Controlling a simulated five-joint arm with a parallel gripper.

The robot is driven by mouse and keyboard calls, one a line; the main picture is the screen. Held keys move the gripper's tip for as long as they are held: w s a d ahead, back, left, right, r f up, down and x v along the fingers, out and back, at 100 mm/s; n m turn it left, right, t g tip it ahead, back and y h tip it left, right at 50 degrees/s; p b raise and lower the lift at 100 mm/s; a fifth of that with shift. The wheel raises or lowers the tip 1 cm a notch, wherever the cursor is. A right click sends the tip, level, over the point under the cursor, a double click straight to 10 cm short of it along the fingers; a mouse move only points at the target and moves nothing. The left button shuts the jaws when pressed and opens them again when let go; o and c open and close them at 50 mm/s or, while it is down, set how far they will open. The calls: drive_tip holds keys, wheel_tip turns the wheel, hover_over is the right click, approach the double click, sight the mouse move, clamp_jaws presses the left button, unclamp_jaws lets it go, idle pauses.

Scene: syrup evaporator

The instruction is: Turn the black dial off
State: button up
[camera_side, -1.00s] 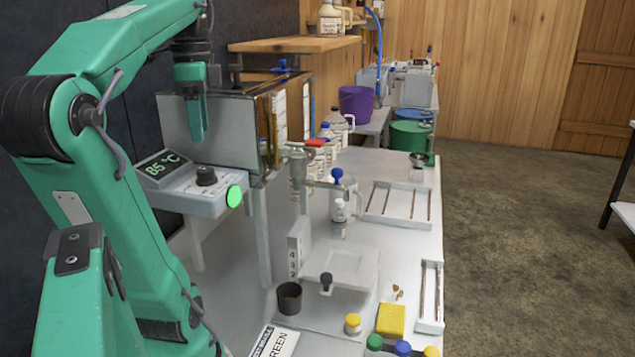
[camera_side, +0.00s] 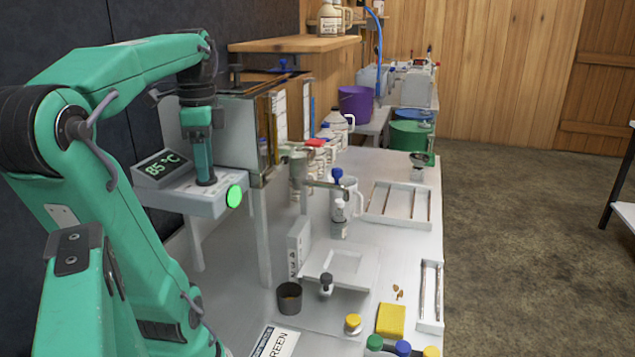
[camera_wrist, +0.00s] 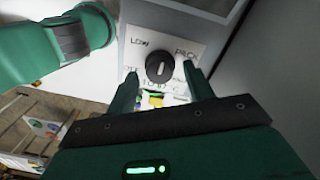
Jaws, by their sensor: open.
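The black dial (camera_wrist: 159,68) sits on a white label plate on the control box, with a white pointer line on its face. In the wrist view, my gripper (camera_wrist: 160,80) is open, with one finger on each side of the dial; I cannot tell whether they touch it. In the side view, my gripper (camera_side: 206,182) points down over the control box (camera_side: 190,200) and hides most of the dial. The box has a display (camera_side: 162,168) reading 85 °C and a lit green round button (camera_side: 234,196). Label words include LOW and PACK; the lower ones are partly hidden.
The metal evaporator pan (camera_side: 235,130) stands right behind the box. A metal spout (camera_side: 325,184), jugs (camera_side: 338,125) and a dark cup (camera_side: 289,298) stand to the right. A wooden shelf (camera_side: 290,45) is above. The bench's right edge is open to the floor.

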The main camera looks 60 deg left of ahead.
drive_tip(key=shift+f, duration=0.3)
drive_tip(key=shift+c, duration=0.2)
drive_tip(key=c, duration=0.9)
drive_tip(key=shift+c, duration=0.2)
